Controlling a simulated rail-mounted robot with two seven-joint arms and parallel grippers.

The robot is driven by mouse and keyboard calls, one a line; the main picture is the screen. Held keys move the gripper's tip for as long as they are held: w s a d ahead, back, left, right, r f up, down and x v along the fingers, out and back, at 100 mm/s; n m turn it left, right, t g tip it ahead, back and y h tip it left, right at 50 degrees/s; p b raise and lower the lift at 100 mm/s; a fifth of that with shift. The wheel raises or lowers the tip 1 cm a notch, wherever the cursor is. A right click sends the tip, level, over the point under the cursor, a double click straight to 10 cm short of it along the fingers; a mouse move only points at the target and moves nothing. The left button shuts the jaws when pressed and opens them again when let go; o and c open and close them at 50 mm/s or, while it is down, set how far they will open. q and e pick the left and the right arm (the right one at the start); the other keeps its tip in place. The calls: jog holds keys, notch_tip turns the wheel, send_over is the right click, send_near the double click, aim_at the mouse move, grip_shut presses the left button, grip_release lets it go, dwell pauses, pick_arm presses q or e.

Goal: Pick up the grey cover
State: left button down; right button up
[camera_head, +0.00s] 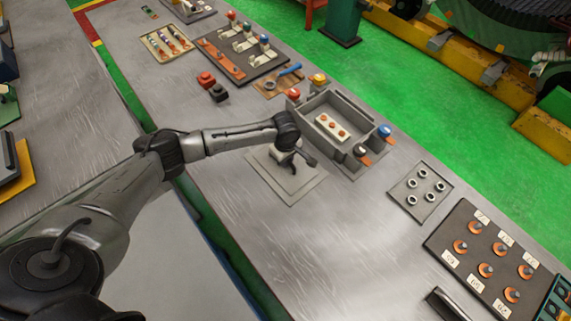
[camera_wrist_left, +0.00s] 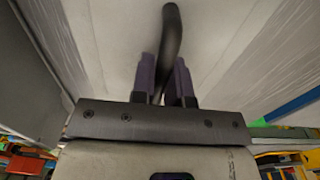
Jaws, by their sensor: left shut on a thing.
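The grey cover (camera_head: 288,191) is a flat, light grey square plate below my left gripper, in front of the open grey box (camera_head: 322,151). I cannot tell whether it touches the table. My left gripper (camera_head: 292,157) is over the cover's middle. In the left wrist view, its purple fingers (camera_wrist_left: 164,82) are shut on the cover's dark curved handle (camera_wrist_left: 172,35). The pale plate of the cover (camera_wrist_left: 120,40) fills the middle of that view. The fingertips are partly hidden in the head view. My right gripper is not in view.
The open box holds a pale block with orange-topped pieces, and coloured buttons stand around it. A grey plate with rings (camera_head: 420,191) and a dark board with orange parts (camera_head: 490,258) lie right. Red and black blocks (camera_head: 212,86) lie behind.

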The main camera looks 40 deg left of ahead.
pick_arm(q)
jog(key=shift+r, duration=0.1)
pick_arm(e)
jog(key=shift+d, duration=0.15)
pick_arm(q)
jog(key=shift+r, duration=0.1)
jog(key=shift+r, duration=0.25)
notch_tip(320, 180, up, 4)
jog(key=shift+f+p, duration=0.15)
jog(key=shift+p, duration=0.25)
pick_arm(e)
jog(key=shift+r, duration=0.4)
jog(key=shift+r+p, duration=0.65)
pick_arm(q)
jog(key=s+d+r, duration=0.4)
jog(key=d+r, duration=0.2)
jog(key=d, duration=0.5)
jog(key=shift+r, duration=0.25)
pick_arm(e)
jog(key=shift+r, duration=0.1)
